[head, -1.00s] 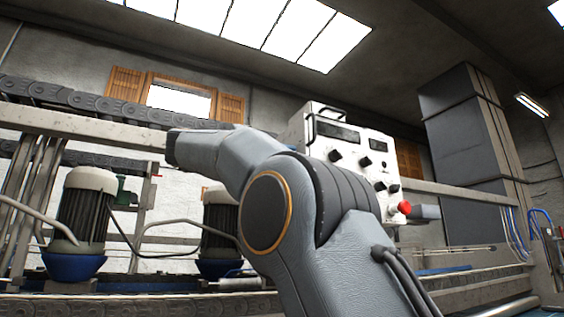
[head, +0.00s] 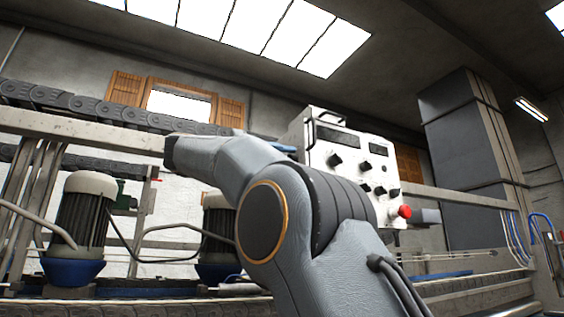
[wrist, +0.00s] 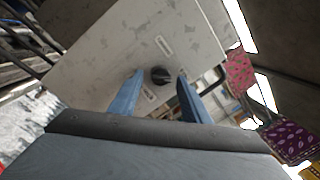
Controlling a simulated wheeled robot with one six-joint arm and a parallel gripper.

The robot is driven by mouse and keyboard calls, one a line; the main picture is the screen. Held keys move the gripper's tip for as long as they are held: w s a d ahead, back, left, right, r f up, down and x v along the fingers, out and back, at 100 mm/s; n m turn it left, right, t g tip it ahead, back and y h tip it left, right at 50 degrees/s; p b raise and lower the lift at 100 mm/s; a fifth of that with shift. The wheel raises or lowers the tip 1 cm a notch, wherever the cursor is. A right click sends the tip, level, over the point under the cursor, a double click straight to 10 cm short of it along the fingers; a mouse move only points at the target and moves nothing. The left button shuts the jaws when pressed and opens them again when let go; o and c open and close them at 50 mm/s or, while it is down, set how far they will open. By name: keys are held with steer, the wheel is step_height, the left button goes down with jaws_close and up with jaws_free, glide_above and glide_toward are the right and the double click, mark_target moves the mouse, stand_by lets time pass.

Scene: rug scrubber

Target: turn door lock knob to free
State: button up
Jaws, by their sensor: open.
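The black round door lock knob (wrist: 160,75) sits on a pale, worn side panel (wrist: 110,45) of the control box in the wrist view. My gripper (wrist: 160,79) is open, with one blue finger on each side of the knob in the picture. Whether the fingers touch it or how deep they reach I cannot tell. In the head view the white control box (head: 318,155) stands behind my arm, and a blue finger (head: 284,148) shows near its left edge. The lock knob is hidden there.
The box front carries several black knobs and a red button (head: 404,211). A handle bar (wrist: 212,80) stands right of the fingers in the wrist view. Motors (head: 83,215) and a steel beam (head: 75,128) lie to the left.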

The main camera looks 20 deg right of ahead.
steer(key=v, duration=0.7)
steer(key=shift+a, duration=0.25)
